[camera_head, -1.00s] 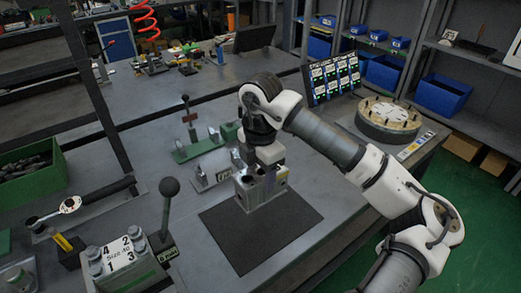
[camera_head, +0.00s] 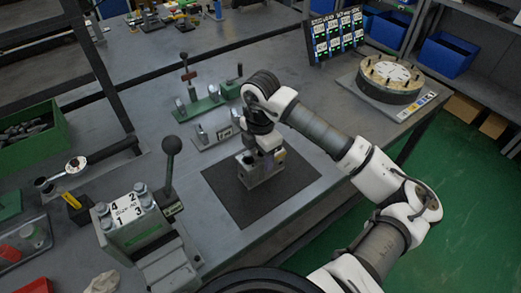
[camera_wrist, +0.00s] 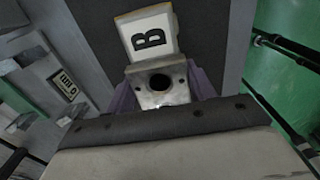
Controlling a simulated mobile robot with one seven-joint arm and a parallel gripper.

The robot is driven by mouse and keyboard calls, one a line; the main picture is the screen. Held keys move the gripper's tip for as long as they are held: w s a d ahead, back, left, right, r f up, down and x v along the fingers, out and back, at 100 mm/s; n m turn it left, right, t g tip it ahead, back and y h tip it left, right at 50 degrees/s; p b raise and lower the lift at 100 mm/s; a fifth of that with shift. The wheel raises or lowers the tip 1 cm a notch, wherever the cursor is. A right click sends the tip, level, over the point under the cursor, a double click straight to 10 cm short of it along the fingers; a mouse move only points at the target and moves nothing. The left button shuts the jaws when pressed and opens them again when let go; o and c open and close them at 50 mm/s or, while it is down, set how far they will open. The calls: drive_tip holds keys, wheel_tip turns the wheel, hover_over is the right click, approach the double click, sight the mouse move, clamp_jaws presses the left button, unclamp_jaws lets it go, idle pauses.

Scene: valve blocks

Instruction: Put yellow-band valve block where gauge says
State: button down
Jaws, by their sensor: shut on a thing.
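My gripper (camera_head: 265,152) is shut on a grey valve block (camera_head: 264,174) over the dark mat (camera_head: 235,202). I cannot tell whether the block touches the mat. In the wrist view the block (camera_wrist: 172,97) shows a top face with one dark round hole, and a white plate lettered B (camera_wrist: 150,37) lies just beyond it. A small yellowish patch shows on its right side in the head view, but I cannot make out a clear band. My wrist hides much of the block. No gauge reading is legible.
A green fixture (camera_head: 204,108) and a grey labelled fixture (camera_head: 213,137) stand behind the mat. A numbered clamp block (camera_head: 128,212) with a ball-topped lever (camera_head: 171,150) stands at left. A round plate (camera_head: 390,78) and a label board (camera_head: 336,36) are at the back right.

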drive_tip(key=c, duration=0.5)
unclamp_jaws()
drive_tip(key=shift+f, duration=0.1)
wheel_tip(320, 180, up, 12)
drive_tip(key=b, duration=0.3)
drive_tip(key=shift+r, duration=0.25)
